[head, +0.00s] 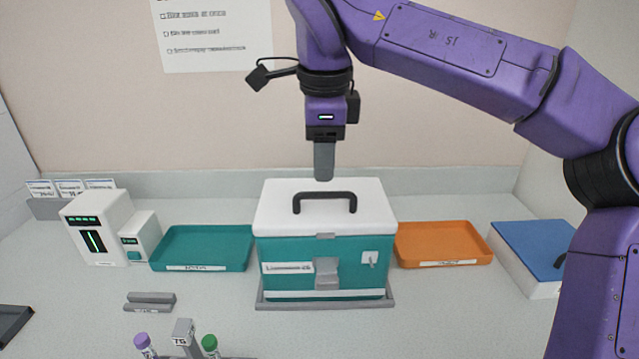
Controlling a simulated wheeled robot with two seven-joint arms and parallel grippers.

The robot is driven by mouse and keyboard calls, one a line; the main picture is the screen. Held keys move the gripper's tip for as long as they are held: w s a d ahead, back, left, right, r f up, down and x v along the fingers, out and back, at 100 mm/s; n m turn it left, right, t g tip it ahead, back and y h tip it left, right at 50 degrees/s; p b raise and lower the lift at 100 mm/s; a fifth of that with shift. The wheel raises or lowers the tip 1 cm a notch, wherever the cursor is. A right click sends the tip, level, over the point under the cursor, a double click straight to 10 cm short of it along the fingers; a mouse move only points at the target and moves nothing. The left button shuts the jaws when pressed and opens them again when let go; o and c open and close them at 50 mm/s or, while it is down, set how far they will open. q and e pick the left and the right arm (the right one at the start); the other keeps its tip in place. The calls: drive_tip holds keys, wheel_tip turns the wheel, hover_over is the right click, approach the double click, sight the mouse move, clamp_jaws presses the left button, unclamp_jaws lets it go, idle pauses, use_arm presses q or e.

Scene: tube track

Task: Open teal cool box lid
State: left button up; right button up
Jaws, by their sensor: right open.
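The teal cool box (340,250) stands upright in the middle of the counter on a grey base plate (325,305). Its white lid (280,212) is shut, with a dark arched handle (324,197) on top. A grey latch (327,272) is on the front face. My right gripper (324,178) points down above the lid, just behind the handle in the picture, and appears apart from it. It is empty; its fingers overlap edge-on in this view. My left gripper is out of view.
A teal tray (203,248) is left of the box, an orange tray (444,243) right. A blue-topped white box (540,250) stands far right, a white device (98,226) far left. Capped tubes (145,345) and a grey block (150,302) are in front.

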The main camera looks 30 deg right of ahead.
sight(322, 193)
drive_tip(key=f, duration=0.1)
drive_tip(key=w+f, duration=0.1)
drive_tip(key=f, duration=0.3)
drive_tip(key=shift+w+d+f, duration=0.2)
drive_tip(key=shift+w+d, duration=0.1)
drive_tip(key=shift+w, duration=0.05)
drive_tip(key=shift+s+f, duration=0.1)
drive_tip(key=shift+f, duration=0.15)
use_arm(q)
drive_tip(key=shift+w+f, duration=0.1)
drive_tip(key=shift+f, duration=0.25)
